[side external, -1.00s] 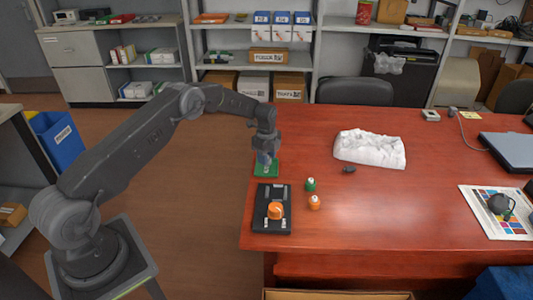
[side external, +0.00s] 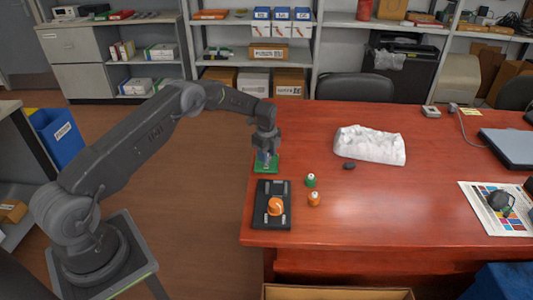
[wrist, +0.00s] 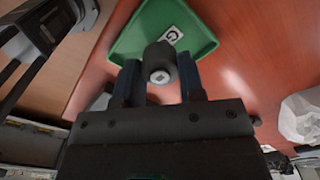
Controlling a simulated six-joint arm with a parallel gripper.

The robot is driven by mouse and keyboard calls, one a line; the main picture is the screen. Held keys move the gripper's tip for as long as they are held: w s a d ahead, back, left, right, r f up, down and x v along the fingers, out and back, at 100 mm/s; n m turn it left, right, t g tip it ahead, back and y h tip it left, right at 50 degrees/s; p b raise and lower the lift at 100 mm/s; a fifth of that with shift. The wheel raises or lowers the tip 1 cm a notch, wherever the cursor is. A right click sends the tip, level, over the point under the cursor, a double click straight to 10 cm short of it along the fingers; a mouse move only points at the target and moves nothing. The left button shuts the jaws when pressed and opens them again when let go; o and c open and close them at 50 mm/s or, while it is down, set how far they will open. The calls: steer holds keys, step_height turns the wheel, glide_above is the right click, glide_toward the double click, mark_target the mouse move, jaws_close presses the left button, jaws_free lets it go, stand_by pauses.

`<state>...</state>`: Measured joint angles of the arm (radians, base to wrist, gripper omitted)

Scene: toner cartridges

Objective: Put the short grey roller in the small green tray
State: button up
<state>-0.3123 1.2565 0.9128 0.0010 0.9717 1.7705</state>
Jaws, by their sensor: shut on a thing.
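The short grey roller (wrist: 160,62) is a dark grey cylinder with a lighter end in the wrist view. My gripper (wrist: 158,82) is shut on it, one finger on each side. The small green tray (wrist: 203,38) lies just beyond the roller, with a white label marked G. In the side view my gripper (side external: 266,160) is over the green tray (side external: 268,170) at the table's left edge. The roller cannot be made out there. Whether it touches the tray floor I cannot tell.
A black tray (side external: 260,218) with an orange round part (side external: 276,206) lies in front. Green-topped (side external: 311,180) and orange (side external: 314,199) bottles stand to its right. A small dark object (side external: 349,166) lies near a white crumpled bag (side external: 370,146). The table's middle right is clear.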

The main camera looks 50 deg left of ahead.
steer(key=shift+f, duration=0.5)
stand_by(0.9)
steer(key=o, duration=1)
steer(key=shift+r, duration=2.2)
